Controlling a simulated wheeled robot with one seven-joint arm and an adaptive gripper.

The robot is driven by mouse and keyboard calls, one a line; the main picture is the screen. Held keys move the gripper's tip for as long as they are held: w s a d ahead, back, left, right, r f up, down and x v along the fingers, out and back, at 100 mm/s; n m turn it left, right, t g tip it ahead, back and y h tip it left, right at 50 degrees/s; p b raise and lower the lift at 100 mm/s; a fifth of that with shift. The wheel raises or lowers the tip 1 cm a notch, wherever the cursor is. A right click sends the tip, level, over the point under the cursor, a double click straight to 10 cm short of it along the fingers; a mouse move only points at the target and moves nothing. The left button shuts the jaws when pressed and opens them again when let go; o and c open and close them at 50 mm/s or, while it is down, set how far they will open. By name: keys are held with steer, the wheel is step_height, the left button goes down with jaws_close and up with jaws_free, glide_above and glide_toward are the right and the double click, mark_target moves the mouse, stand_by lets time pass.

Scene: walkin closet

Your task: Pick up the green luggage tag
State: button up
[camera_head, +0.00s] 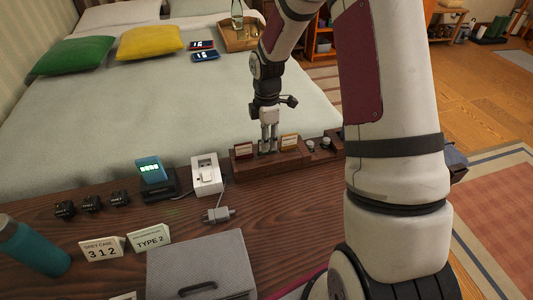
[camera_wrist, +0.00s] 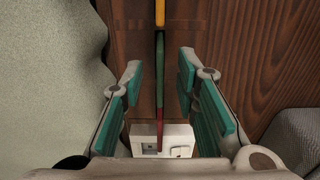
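The green luggage tag (camera_wrist: 160,70) shows edge-on in the wrist view as a thin green strip. A yellow tag (camera_wrist: 160,13) lies beyond it in line, and a red tag (camera_wrist: 160,128) on the near side. My gripper (camera_wrist: 160,80) is open, its teal-padded fingers on either side of the green tag with a gap on both sides. In the head view my gripper (camera_head: 268,147) points down at the wooden tag rack (camera_head: 262,170), between the red tag (camera_head: 243,150) and the yellow tag (camera_head: 289,142). The fingers mostly hide the green tag there.
A white socket box (camera_head: 206,175) with a cable and adapter (camera_head: 218,214) stands left of the rack. A blue-screened clock (camera_head: 151,170), black cubes and a grey case (camera_head: 203,268) share the wooden surface. The bed (camera_head: 150,110) lies behind; small round items (camera_head: 318,145) stand right.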

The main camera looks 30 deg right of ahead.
steer(key=shift+f, duration=0.1)
steer(key=shift+c, duration=0.5)
jaws_close()
